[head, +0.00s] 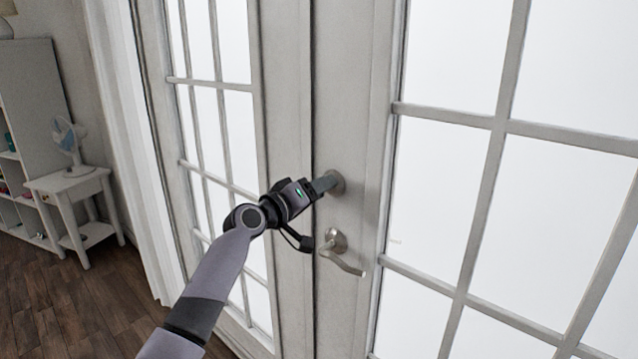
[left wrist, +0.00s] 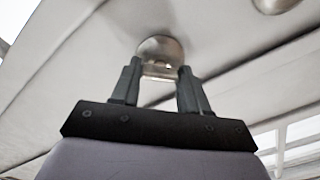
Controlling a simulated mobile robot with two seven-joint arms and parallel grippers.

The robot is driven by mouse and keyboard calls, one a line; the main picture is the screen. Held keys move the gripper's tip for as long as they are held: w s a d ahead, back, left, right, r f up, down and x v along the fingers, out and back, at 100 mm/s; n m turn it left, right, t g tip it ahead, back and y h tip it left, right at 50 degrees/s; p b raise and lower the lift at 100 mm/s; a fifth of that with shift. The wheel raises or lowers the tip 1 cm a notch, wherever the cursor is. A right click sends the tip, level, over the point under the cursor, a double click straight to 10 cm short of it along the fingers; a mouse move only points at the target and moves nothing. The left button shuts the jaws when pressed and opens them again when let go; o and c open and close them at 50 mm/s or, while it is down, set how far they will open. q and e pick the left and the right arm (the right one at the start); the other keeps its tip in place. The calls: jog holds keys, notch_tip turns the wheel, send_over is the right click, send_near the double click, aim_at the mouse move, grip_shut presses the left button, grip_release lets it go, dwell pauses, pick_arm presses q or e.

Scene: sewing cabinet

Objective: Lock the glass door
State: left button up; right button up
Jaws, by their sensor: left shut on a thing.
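The white glass door (head: 350,110) fills the middle and right of the head view, with large panes in a white grid. Its round metal lock (head: 338,182) sits above a lever handle (head: 341,256). My left gripper (head: 325,184) reaches the lock from the left and is shut on its thumb turn, partly hiding it. In the left wrist view the round lock (left wrist: 160,50) shows between and beyond the two fingers (left wrist: 160,80), which stand on either side of the turn piece. The lever hangs below the gripper, apart from it. My right gripper is not in view.
A second paned door leaf (head: 285,90) stands to the left of the lock. Further left are a white side table (head: 75,183) with a small fan (head: 70,145) and a shelf unit (head: 33,100). The wooden floor (head: 80,300) at lower left is clear.

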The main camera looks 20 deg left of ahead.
pick_arm(q)
jog(key=shift+f+n+p, duration=0.1)
jog(key=shift+n+p, duration=2)
jog(key=shift+n, duration=2.2)
jog(key=o, duration=1.1)
jog(key=shift+c, duration=0.2)
jog(key=v, duration=0.7)
jog(key=shift+s, duration=0.1)
